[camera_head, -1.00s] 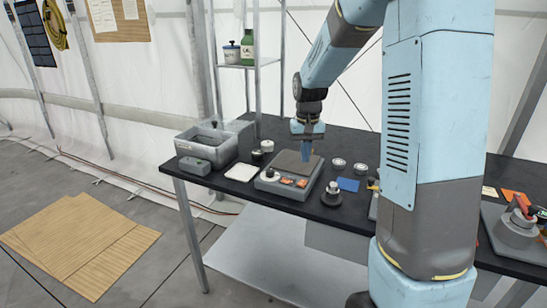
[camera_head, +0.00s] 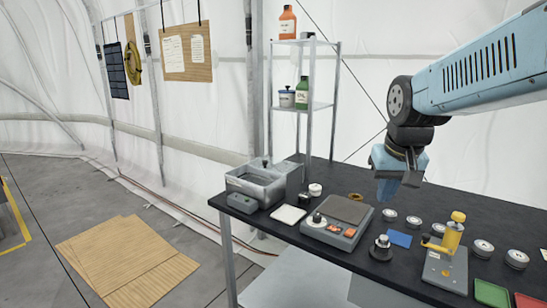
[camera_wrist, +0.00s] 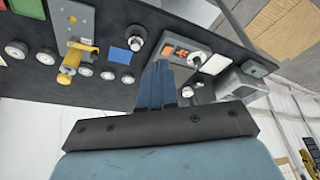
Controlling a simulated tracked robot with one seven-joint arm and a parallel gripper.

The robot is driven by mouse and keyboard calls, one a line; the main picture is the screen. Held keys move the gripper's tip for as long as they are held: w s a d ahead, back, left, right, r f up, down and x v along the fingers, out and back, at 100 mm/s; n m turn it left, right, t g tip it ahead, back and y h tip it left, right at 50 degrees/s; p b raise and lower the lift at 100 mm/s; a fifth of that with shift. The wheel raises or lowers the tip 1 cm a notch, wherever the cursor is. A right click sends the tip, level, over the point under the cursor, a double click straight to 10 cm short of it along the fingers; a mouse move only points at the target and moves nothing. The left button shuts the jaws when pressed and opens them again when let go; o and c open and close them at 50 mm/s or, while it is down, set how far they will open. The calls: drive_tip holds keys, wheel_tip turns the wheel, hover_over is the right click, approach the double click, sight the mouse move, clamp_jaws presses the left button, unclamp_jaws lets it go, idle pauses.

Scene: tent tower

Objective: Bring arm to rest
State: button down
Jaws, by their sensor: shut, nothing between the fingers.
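My gripper (camera_head: 385,188) hangs from my blue arm at the right of the head view, above the black table (camera_head: 330,185). Its blue fingers point down and are together with nothing between them. In the wrist view my gripper (camera_wrist: 157,75) shows at the centre, its fingers shut against each other. In the head view the fingers overlap the table area right of a grey device with a dark plate (camera_head: 347,209). They look clear of the table top.
A grey bin (camera_head: 256,185), a white pad (camera_head: 288,214), a knobbed part (camera_head: 381,247), a blue square (camera_head: 399,239) and a yellow-handled fixture (camera_head: 446,262) stand on the table. A shelf (camera_head: 305,106) rises behind. Wooden boards (camera_head: 127,262) lie on the floor at left.

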drive_tip(key=s+r+t, duration=0.1)
drive_tip(key=s, duration=0.8)
drive_tip(key=shift+s+t, duration=0.4)
